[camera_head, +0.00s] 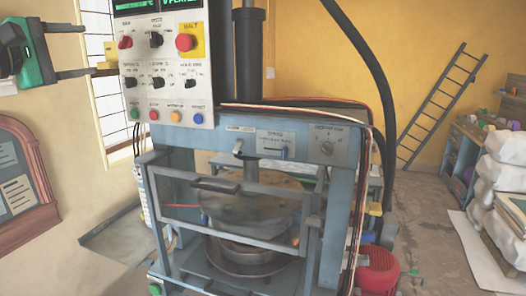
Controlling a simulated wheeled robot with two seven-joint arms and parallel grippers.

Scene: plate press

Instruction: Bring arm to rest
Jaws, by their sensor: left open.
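My left gripper (89,50) is at the upper left, its two dark fingers spread apart and pointing right. Nothing shows between the fingers. It is at the height of the control panel (165,63) and just left of it in the picture; I cannot tell the distance between them. The blue-grey press (335,190) stands in the middle. A round metal plate-like part (245,212) sits inside it behind the front frame with a handle (216,184). My right gripper is not in view.
A red motor (377,270) is at the press's lower right. White sacks (495,170) and a shelf (462,150) stand at the right. A ladder (432,105) leans on the yellow wall. A framed board (22,180) hangs at the left. Hoses run down the press's right side.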

